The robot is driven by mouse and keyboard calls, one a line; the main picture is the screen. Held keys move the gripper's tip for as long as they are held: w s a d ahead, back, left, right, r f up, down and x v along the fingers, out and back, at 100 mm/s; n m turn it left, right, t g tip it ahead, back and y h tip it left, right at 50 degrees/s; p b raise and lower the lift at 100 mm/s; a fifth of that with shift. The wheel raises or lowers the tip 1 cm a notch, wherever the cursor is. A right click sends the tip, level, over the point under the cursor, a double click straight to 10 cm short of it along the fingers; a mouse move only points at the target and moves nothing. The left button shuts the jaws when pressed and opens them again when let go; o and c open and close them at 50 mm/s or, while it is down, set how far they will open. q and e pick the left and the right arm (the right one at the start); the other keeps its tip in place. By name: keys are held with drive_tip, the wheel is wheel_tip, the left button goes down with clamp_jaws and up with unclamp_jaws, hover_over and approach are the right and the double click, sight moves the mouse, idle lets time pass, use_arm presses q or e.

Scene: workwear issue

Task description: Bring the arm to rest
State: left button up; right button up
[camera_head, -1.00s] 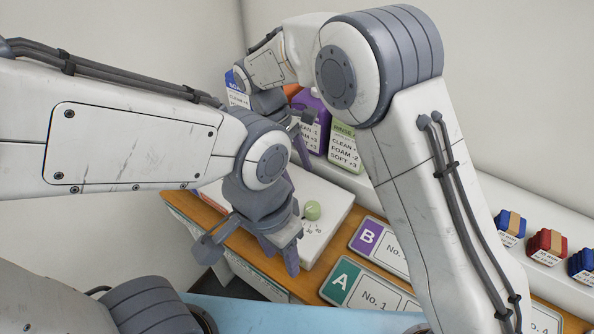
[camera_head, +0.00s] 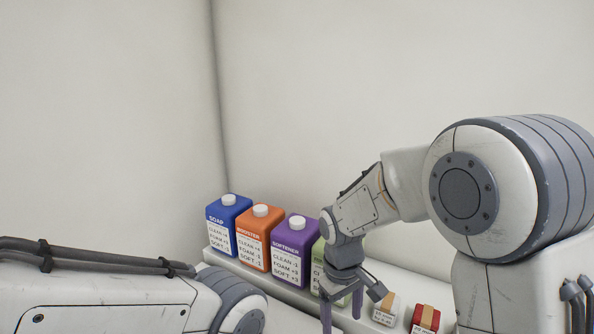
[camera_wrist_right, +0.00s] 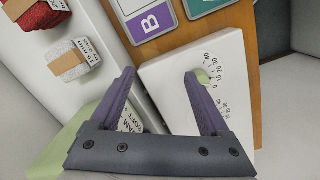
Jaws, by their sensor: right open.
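My right gripper (camera_head: 341,311) is in front of the green bottle (camera_head: 318,265) in the head view, pointing down. In the right wrist view its two fingers (camera_wrist_right: 160,76) are spread with nothing between them. One fingertip overlaps the green dial (camera_wrist_right: 202,77) of a white box (camera_wrist_right: 170,85); I cannot tell whether they touch. My left arm shows at the bottom left of the head view, but its gripper is out of frame.
A blue soap bottle (camera_head: 228,222), an orange booster bottle (camera_head: 260,238) and a purple softener bottle (camera_head: 294,250) stand on a ledge by the wall. White (camera_head: 387,309) and red (camera_head: 425,320) bundles lie farther right. A purple B sign (camera_wrist_right: 147,21) lies beside the box.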

drive_tip(key=s+d+f+m+t, duration=0.1)
drive_tip(key=s+d+m+t, duration=0.2)
drive_tip(key=s+d+m, duration=0.55)
drive_tip(key=s+a+r+n+g+y, duration=0.1)
drive_tip(key=s+a+r+n, duration=0.2)
drive_tip(key=s+a+n, duration=0.2)
drive_tip(key=s+a+r+n+g, duration=0.1)
drive_tip(key=s+a+r+n, duration=0.1)
drive_tip(key=s+a+n, duration=0.2)
drive_tip(key=s+a, duration=0.3)
drive_tip(key=shift+a+r+n+g+y, duration=0.35)
drive_tip(key=shift+a+r+g+y, duration=0.05)
drive_tip(key=shift+s, duration=0.1)
